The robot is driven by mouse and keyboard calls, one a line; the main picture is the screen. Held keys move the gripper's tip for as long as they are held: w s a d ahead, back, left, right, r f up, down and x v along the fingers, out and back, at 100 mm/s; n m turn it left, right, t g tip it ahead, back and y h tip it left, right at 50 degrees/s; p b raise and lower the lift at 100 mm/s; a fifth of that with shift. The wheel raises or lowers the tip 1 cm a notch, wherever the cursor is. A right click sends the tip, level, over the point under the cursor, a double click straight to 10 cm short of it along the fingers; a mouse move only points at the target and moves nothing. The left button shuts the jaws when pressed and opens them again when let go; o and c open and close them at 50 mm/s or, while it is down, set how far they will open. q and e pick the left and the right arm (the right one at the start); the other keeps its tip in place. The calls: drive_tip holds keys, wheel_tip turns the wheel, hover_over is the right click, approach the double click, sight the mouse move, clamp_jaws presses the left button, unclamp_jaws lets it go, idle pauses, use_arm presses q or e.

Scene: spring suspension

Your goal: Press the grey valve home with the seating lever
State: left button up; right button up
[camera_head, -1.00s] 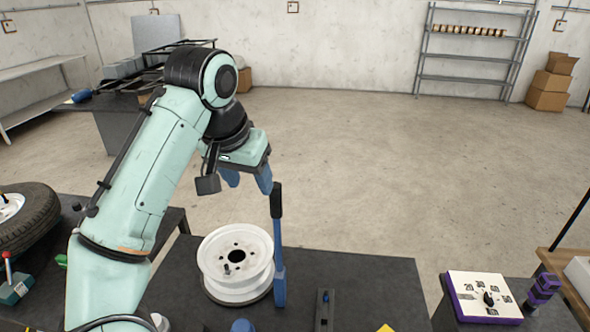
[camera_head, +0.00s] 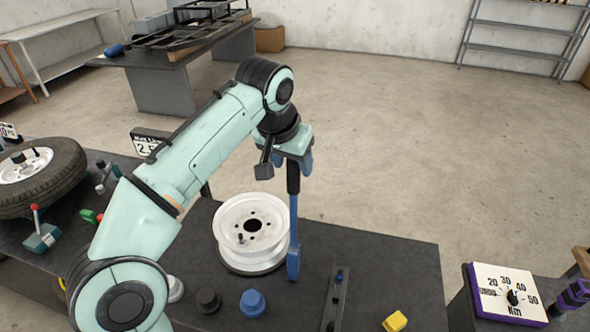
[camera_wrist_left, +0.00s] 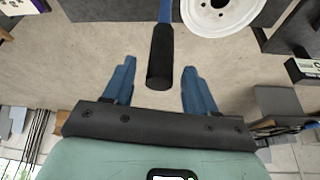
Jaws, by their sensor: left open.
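The seating lever, a blue bar with a black handle (camera_head: 293,180), stands upright at the right side of the white wheel rim (camera_head: 222,222). The small grey valve (camera_head: 240,238) sits in the rim's face, left of the hub hole; how deep it sits I cannot tell. My left gripper (camera_head: 296,163) is open at the top of the lever. In the left wrist view the black handle (camera_wrist_left: 161,58) lies between the open fingers of the left gripper (camera_wrist_left: 157,66), with gaps on both sides. The rim (camera_wrist_left: 225,15) shows at the top there. My right gripper is not in view.
The dark table (camera_head: 390,265) bears a blue knob-like part (camera_head: 252,303), a black one (camera_head: 208,300), a slotted bar (camera_head: 335,300) and a yellow block (camera_head: 395,321). A tyre (camera_head: 62,170) lies left. The table right of the lever is mostly clear.

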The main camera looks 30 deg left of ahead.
use_arm(q)
drive_tip(key=shift+x, duration=2)
